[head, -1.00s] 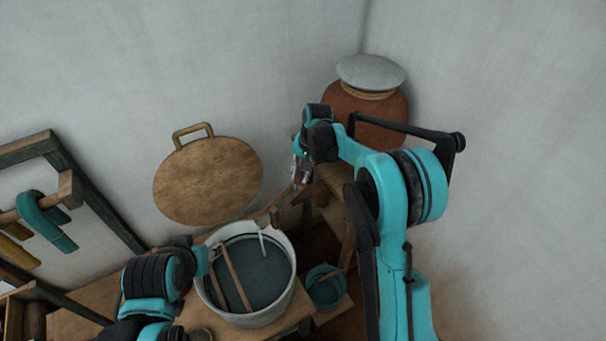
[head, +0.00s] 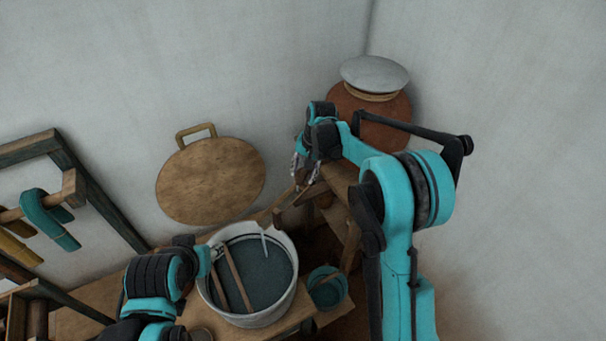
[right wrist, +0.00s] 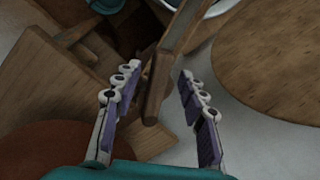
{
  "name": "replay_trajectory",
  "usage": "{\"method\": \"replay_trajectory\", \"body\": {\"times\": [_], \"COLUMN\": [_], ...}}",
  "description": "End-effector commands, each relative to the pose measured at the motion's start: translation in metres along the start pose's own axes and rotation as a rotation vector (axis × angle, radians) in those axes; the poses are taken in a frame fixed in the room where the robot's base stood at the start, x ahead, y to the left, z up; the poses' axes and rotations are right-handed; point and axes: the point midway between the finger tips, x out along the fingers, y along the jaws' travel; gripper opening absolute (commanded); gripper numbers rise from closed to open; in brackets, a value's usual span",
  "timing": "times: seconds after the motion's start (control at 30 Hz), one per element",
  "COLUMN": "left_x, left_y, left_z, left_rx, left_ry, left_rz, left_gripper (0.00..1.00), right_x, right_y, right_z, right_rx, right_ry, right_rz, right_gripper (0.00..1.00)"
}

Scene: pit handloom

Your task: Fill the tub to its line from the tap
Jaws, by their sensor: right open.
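The white tub (head: 253,320) stands on a wooden bench, with a dark grey surface inside and a wooden stick across it. Whether that surface is liquid I cannot tell. Part of its rim shows at the top of the right wrist view (right wrist: 222,9). A wooden spout-like piece (head: 283,214) runs between the tub and the clay jar (head: 345,103); I cannot tell which part is the tap. My right gripper (head: 304,182) is open. In the right wrist view a wooden bar (right wrist: 158,88) lies between its spread fingers (right wrist: 159,76), apparently ungripped.
A pale lid (head: 375,74) covers the jar. A small teal bucket (head: 327,290) stands right of the tub. A round wooden board (head: 210,182) leans on the wall. A wooden frame with teal and ochre hanks (head: 45,215) is at left. Wooden stand parts surround my right gripper.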

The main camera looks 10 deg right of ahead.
Motion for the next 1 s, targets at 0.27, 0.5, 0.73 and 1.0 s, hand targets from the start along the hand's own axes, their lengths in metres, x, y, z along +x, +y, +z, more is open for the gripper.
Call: {"method": "replay_trajectory", "body": {"times": [0.27,0.5,0.73,1.0], "left_x": [0.0,0.0,0.0,0.0], "left_y": [0.0,0.0,0.0,0.0], "left_z": [0.0,0.0,0.0,0.0], "left_rx": [0.0,0.0,0.0,0.0], "left_ry": [0.0,0.0,0.0,0.0], "left_rz": [0.0,0.0,0.0,0.0], "left_gripper": [0.4,0.4,0.4,0.4], "right_x": [-0.059,-0.099,-0.11,-0.109], "right_y": [0.0,0.0,0.0,0.0], "right_z": [0.0,0.0,0.0,0.0], "right_rx": [0.001,0.001,0.0,0.0], "right_ry": [0.0,0.0,0.0,0.0], "right_rz": [0.0,0.0,0.0,0.0], "right_gripper": [0.42,0.42,0.42,0.42]}}
